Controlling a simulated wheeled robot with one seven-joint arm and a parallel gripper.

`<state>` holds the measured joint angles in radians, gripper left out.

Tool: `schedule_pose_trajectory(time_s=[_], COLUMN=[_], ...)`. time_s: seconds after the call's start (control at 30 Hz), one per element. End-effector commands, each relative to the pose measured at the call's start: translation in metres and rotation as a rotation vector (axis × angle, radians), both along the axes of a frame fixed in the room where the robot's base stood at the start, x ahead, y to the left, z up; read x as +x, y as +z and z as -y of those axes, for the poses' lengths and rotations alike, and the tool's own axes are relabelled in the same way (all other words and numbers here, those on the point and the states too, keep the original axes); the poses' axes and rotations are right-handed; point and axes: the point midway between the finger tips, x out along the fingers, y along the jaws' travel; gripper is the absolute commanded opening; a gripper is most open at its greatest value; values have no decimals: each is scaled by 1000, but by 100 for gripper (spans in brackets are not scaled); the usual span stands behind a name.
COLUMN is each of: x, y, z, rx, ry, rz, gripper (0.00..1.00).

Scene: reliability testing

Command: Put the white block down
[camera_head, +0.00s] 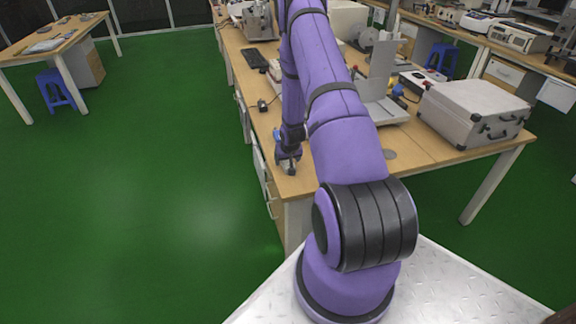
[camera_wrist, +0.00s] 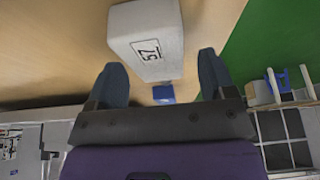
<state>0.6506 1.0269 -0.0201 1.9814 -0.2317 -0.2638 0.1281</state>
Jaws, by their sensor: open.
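The white block (camera_wrist: 147,38) carries a label reading 57. In the wrist view it stands at the top centre, against the wooden tabletop (camera_wrist: 60,45). My gripper (camera_wrist: 161,62) is open, with one dark finger on each side of the block's lower end. A gap shows between the right finger and the block, and a small gap on the left. I cannot tell whether the block rests fully on the tabletop. In the head view my gripper (camera_head: 288,165) is low at the near left corner of the workbench (camera_head: 425,152); the block cannot be made out there.
A small blue object (camera_wrist: 163,93) shows between the fingers. A silver case (camera_head: 474,112) stands on the bench at right, and a grey-white stand (camera_head: 383,85) behind my arm. A black keyboard (camera_head: 254,59) lies farther back. Green floor (camera_head: 150,190) is open to the left.

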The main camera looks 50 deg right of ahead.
Motion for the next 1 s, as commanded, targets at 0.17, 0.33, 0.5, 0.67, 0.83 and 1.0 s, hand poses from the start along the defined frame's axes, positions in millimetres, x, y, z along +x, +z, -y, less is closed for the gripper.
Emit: schedule_pose_trajectory(time_s=[0.17, 0.33, 0.5, 0.67, 0.83, 1.0], x=[0, 0, 0, 0, 0, 0], y=[0, -2, -4, -5, -5, -5], z=[0, 0, 0, 0, 0, 0], rx=[0, 1, 1, 1, 0, 0], ry=[0, 0, 0, 0, 0, 0], rz=[0, -1, -1, -1, 0, 0], gripper=[77, 77, 77, 77, 77, 38])
